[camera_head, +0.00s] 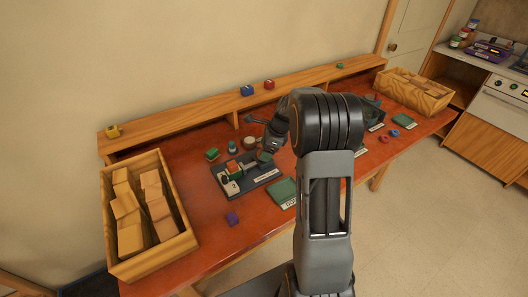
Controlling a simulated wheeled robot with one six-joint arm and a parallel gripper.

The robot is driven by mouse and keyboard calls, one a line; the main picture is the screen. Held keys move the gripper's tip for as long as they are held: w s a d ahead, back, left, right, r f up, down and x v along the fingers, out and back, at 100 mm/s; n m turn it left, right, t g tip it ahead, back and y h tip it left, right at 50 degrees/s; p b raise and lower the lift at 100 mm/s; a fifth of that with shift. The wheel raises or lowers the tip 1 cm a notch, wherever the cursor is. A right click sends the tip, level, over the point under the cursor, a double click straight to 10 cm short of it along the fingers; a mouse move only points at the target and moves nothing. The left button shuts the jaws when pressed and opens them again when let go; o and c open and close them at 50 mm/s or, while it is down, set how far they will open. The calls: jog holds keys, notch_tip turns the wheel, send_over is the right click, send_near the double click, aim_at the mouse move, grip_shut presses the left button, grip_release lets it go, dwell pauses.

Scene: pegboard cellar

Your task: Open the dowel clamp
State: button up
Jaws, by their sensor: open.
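A dark fixture (268,186) with a pale label lies on the red-brown bench top, left of my arm. It looks like the dowel clamp. A small orange-red part and a whitish part show at its left end. My gripper (263,152) is open, above or beside the fixture's far right side. My arm and gripper cover part of that area. Whether the gripper touches the fixture, and how its handle stands, is too small to tell.
A wooden box of blocks (110,257) stands on the left, another crate (441,98) at the far right. A green pad (281,191) lies just right of the fixture. A purple block (233,218) sits near the front edge. A raised wooden shelf (200,112) runs along the back.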

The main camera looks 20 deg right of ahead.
jog(key=shift+x, duration=0.85)
jog(key=shift+c, duration=0.3)
jog(key=c, duration=0.9)
jog(key=shift+o, duration=0.2)
